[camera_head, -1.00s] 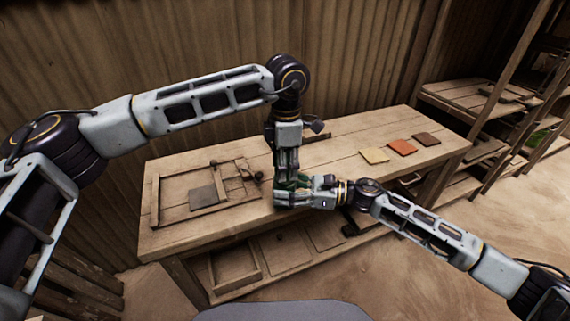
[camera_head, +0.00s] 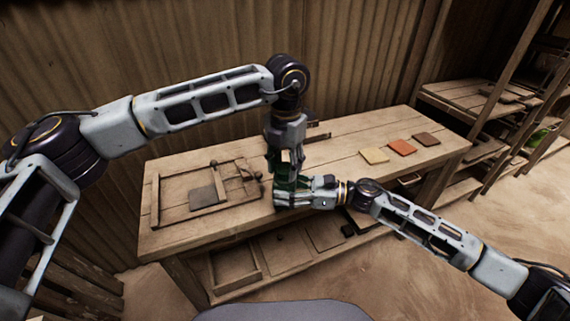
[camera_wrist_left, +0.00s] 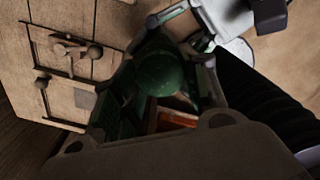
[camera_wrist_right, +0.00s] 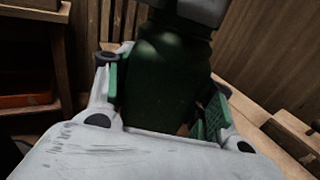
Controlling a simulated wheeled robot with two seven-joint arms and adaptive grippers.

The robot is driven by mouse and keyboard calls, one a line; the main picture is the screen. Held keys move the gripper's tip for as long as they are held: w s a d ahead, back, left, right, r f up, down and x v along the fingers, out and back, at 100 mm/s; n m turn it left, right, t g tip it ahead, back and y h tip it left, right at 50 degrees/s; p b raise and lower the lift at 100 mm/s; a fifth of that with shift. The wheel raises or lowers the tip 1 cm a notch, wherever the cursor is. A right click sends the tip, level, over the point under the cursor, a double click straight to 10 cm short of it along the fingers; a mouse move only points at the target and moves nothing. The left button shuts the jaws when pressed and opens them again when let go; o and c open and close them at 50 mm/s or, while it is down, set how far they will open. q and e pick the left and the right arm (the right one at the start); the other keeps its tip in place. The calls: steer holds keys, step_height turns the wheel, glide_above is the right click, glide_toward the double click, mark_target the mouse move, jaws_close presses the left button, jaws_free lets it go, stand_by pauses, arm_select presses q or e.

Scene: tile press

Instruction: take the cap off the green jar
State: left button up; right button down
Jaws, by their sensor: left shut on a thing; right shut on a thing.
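The green jar (camera_wrist_right: 165,80) is dark, glossy and upright in the right wrist view, between the green-padded fingers of my right gripper (camera_wrist_right: 160,100). In the head view my right gripper (camera_head: 284,193) reaches in from the right and is shut around the jar's body. My left gripper (camera_head: 285,165) points down from above, right over it. In the left wrist view the round green cap (camera_wrist_left: 160,72) sits between the left fingers, which are shut on it. The grippers hide most of the jar in the head view, and I cannot tell whether the cap is loose.
A wooden frame (camera_head: 155,200) with a grey tile (camera_head: 203,196) lies on the left of the workbench (camera_head: 340,150). Yellow (camera_head: 374,156), orange (camera_head: 401,147) and brown (camera_head: 426,139) tiles lie toward the right. A rack (camera_head: 465,95) stands at the right.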

arm_select(q)
steer(key=n, duration=0.7)
steer(key=shift+w+n, duration=0.1)
steer(key=shift+n, duration=0.3)
steer(key=n, duration=0.8)
steer(key=shift+r, duration=1.2)
stand_by(1.0)
steer(key=shift+r, duration=1.95)
steer(key=shift+r+p, duration=0.5)
steer(key=shift+p, duration=0.05)
